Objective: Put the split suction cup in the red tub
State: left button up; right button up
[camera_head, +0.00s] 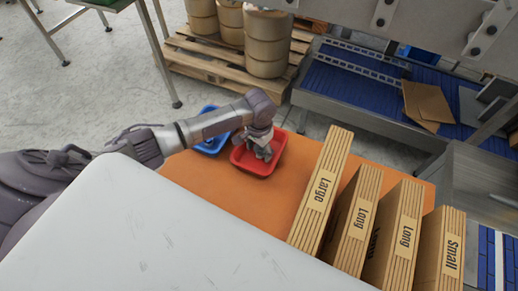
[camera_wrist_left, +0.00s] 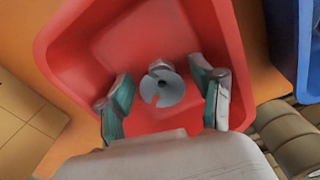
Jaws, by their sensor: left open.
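The red tub (camera_head: 241,160) stands on the orange tabletop. My left gripper (camera_head: 262,153) is over it, reaching down into its opening. In the left wrist view the red tub (camera_wrist_left: 215,28) fills most of the picture. The split suction cup (camera_wrist_left: 163,88), a grey disc with a slit and a metal fitting, is inside the outline of the tub. My left gripper (camera_wrist_left: 163,103) is open, with one teal-padded finger on each side of the cup and a gap to both. I cannot tell whether the cup touches the tub's floor. My right gripper is in neither view.
A blue tub (camera_head: 211,144) stands just left of the red one. Upright bundles of flat cartons (camera_head: 352,218) line the right side of the orange table (camera_head: 235,203). A white surface of mine fills the lower left. A conveyor (camera_head: 365,88) lies beyond.

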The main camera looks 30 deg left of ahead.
aim_at(259, 150)
pick_arm(q)
notch_tip(259, 150, up, 12)
dwell(0.4)
dwell(0.5)
